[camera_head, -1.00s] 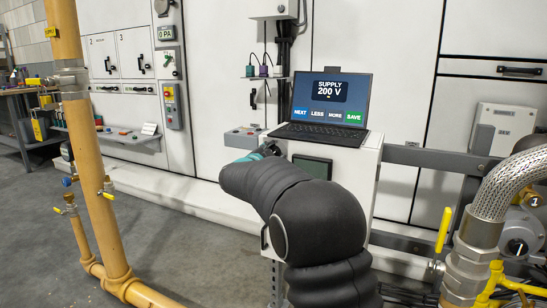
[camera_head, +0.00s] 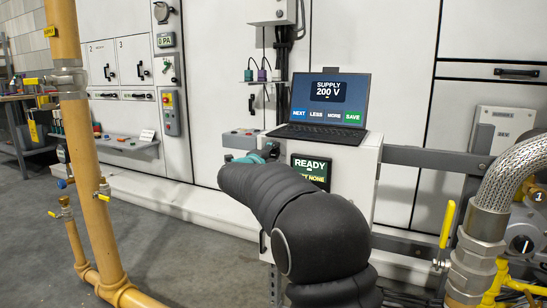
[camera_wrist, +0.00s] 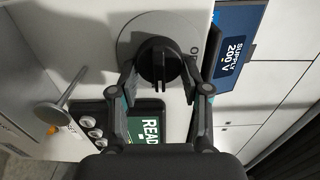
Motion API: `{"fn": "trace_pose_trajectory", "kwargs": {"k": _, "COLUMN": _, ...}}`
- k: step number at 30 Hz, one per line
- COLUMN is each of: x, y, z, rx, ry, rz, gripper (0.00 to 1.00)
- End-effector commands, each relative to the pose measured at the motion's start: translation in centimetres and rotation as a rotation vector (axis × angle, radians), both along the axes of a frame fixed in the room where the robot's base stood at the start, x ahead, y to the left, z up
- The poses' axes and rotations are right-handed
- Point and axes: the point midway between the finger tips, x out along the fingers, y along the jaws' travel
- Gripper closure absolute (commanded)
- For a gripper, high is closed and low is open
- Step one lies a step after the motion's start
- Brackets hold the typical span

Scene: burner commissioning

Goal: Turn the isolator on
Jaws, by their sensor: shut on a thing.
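The isolator is a black rotary knob (camera_wrist: 158,62) on a round grey plate (camera_wrist: 130,32), seen in the wrist view on the white cabinet. My gripper (camera_wrist: 160,80) has its two fingers on either side of the knob and is shut on it. In the head view my gripper (camera_head: 262,155) is at the cabinet's left side, and my arm hides most of the knob. A panel display (camera_head: 310,170) on the cabinet front is lit and reads READY, with a lower line partly hidden. It also shows in the wrist view (camera_wrist: 147,122).
A laptop (camera_head: 325,105) on top of the cabinet (camera_head: 365,175) shows SUPPLY 200 V. A braided hose (camera_head: 510,180) and yellow-handled valve (camera_head: 446,222) are at right. A yellow pipe (camera_head: 85,170) stands at left. Open floor lies between the pipe and my arm.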

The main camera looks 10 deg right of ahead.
Motion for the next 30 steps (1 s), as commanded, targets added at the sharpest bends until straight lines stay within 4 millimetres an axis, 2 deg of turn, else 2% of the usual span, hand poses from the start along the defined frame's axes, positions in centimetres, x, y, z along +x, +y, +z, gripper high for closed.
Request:
{"fn": "trace_pose_trajectory", "kwargs": {"k": 16, "x": -0.02, "y": -0.16, "z": -0.04, "rx": 0.019, "ry": -0.014, "rz": -0.003, "gripper": 0.88}}
{"fn": "trace_pose_trajectory", "kwargs": {"k": 17, "x": -0.02, "y": -0.15, "z": -0.04, "rx": 0.019, "ry": -0.014, "rz": -0.003, "gripper": 0.45}}
{"fn": "trace_pose_trajectory", "kwargs": {"k": 19, "x": -0.02, "y": -0.11, "z": -0.04, "rx": 0.019, "ry": -0.014, "rz": -0.002, "gripper": 0.28}}
{"fn": "trace_pose_trajectory", "kwargs": {"k": 30, "x": -0.23, "y": 0.31, "z": -0.01, "rx": 0.018, "ry": -0.013, "rz": 0.001, "gripper": 0.28}}
